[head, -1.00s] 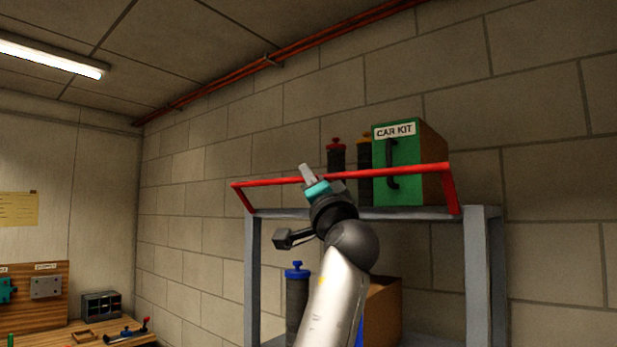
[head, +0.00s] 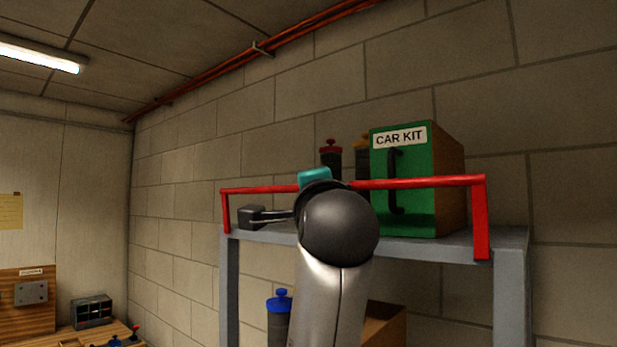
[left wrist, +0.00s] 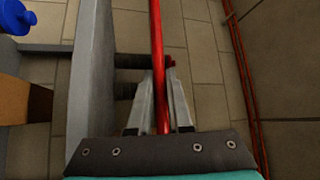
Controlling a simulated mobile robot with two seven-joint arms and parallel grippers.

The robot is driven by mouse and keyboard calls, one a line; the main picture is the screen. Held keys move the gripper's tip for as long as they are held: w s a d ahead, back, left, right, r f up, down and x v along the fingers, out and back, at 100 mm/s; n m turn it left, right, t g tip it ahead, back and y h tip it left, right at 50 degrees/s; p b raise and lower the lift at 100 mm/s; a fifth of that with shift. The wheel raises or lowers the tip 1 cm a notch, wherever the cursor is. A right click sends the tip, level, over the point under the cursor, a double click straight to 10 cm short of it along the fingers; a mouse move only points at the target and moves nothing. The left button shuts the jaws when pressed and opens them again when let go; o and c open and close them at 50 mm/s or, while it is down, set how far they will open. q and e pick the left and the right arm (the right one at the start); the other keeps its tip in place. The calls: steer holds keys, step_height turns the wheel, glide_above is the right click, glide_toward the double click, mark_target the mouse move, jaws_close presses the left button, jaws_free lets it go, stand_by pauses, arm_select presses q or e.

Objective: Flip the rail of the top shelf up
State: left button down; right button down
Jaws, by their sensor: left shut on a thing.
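The red rail (head: 420,183) runs along the front of the top shelf (head: 420,245), with its bar above the shelf edge. Its end arms stand close to upright on the shelf's front edge. My left gripper (head: 314,180) is at the bar, left of its middle, and its fingertips are hidden in the head view. In the left wrist view, the gripper (left wrist: 161,90) has one finger on each side of the rail (left wrist: 158,50) and is shut on it. My right gripper is not in view.
A green CAR KIT box (head: 415,205) stands on the top shelf behind the rail. Bottles with red (head: 331,150) and yellow (head: 362,145) tops stand beside it. A blue-topped bottle (head: 280,310) and a cardboard box (head: 385,325) are below. A workbench (head: 120,330) is at lower left.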

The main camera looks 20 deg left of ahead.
arm_select(q)
steer(key=shift+w+d+f+m+g+p, duration=0.1)
steer(key=shift+w+m+g+p, duration=0.4)
steer(key=shift+m+p, duration=0.1)
steer(key=c, duration=0.8)
jaws_free()
steer(key=shift+c, duration=0.2)
steer(key=shift+s, duration=0.1)
steer(key=b+v, duration=0.5)
steer(key=v, duration=1)
steer(key=shift+s, duration=0.2)
